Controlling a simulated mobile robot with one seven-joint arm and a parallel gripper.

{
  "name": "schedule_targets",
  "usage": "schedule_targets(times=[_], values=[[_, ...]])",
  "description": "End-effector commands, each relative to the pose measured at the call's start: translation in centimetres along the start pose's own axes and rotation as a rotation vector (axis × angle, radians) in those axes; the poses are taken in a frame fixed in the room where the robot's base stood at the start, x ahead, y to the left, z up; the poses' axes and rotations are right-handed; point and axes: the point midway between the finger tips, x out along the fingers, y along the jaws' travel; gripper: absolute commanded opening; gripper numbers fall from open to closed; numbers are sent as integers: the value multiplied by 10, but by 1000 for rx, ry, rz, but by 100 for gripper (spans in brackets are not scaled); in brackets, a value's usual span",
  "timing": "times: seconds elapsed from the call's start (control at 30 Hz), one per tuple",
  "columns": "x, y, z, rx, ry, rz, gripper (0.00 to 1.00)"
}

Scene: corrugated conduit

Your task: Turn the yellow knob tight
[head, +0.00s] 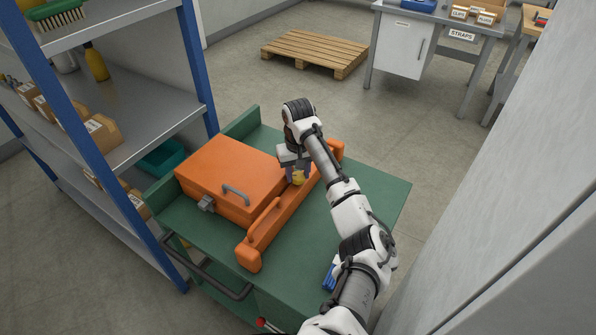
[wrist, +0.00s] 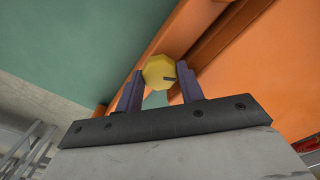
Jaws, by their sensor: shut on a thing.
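The yellow knob (wrist: 159,72) is faceted and has a dark mark on its face. It sits on a long orange piece (head: 263,232) that lies along the side of the orange toolbox (head: 226,178) on the green cart top. My gripper (wrist: 160,87) is shut on the knob, with one purple finger on each side of it. In the head view the knob (head: 298,179) shows just below my gripper (head: 296,173), partly covered by the fingers. What the knob is fastened to beneath is hidden.
The green cart top (head: 379,193) is clear on the right, apart from a blue item (head: 329,277) beside my arm. A blue-and-grey shelf (head: 160,110) stands close on the left. A pale wall (head: 520,220) rises at the right. A wooden pallet (head: 315,52) lies behind.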

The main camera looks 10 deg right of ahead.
Motion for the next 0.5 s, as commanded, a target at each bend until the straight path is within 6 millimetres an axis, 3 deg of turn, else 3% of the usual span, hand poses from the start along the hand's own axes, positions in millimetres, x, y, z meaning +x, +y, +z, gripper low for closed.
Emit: schedule_targets(times=[0.27, 0.3, 0.43, 0.5], values=[[0, 0, 0, -1, 2, 0, 15], [0, 0, 0, -1, 2, 0, 42], [0, 0, 0, -1, 2, -1, 59], [0, -1, 0, -2, 2, -1, 59]])
